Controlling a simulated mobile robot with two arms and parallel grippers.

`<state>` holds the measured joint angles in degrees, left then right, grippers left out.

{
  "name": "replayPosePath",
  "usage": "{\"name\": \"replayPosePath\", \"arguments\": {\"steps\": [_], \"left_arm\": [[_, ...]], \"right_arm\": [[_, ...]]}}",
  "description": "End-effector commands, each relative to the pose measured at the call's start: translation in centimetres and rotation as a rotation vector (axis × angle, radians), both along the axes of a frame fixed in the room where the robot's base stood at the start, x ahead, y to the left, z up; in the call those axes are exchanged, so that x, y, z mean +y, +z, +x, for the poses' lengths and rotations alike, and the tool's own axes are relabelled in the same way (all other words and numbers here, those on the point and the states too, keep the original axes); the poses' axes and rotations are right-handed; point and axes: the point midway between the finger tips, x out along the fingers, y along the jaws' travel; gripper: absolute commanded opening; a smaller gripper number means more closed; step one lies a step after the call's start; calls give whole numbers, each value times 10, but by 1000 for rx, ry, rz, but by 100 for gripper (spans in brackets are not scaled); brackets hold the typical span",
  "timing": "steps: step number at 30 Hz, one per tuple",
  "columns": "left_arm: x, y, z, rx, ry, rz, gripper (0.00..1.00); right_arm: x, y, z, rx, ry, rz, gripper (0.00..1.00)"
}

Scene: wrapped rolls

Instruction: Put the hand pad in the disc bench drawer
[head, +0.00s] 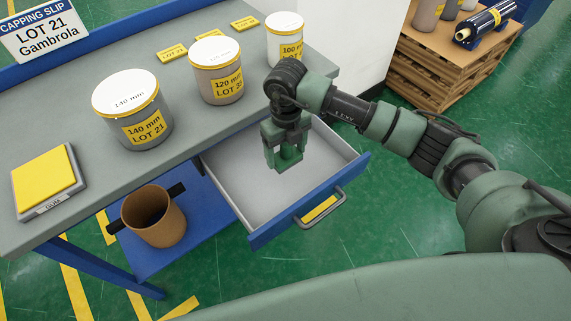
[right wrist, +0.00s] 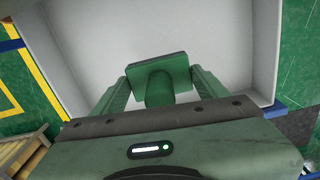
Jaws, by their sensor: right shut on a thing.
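My right gripper (head: 285,152) hangs over the open drawer (head: 246,198) of the bench, its fingers pointing down. In the right wrist view, the gripper (right wrist: 160,88) is shut on the round grip of the green hand pad (right wrist: 158,66), whose flat plate lies beyond the fingertips. In the head view the pad is hard to tell from the green fingers. The drawer is pulled out, with a pale grey inside, a blue front and a dark handle. Its visible floor is empty. The gap between pad and drawer floor is unclear. My left gripper is out of view.
On the bench top (head: 210,125) stand three capped cylinders, labelled 140 mm (head: 152,131), 120 mm (head: 222,89) and 100 mm, and a yellow pad block (head: 45,178). A brown bin (head: 166,222) is below, left of the drawer. A stacked pallet (head: 440,65) stands behind.

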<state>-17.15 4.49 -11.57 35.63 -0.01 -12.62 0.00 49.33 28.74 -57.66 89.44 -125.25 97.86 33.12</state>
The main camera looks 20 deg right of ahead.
Motion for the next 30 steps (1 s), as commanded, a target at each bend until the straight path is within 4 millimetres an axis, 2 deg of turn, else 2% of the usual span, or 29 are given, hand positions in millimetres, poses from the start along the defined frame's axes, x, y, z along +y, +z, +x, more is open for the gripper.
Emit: {"name": "replayPosePath", "arguments": {"steps": [3, 10, 16, 28, 29, 30], "left_arm": [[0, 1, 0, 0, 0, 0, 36], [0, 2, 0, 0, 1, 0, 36], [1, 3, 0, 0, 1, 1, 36], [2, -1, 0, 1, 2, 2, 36], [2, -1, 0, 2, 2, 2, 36], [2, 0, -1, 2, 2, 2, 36]], "right_arm": [[1, -18, 0, 1, 0, 1, 28], [0, -34, 0, 1, 1, 0, 28], [1, -64, -1, 2, 1, -1, 28], [0, -72, 0, -1, 2, 0, 28], [0, -72, 0, -1, 2, 0, 76], [0, -71, 0, -1, 2, 0, 88]]}}
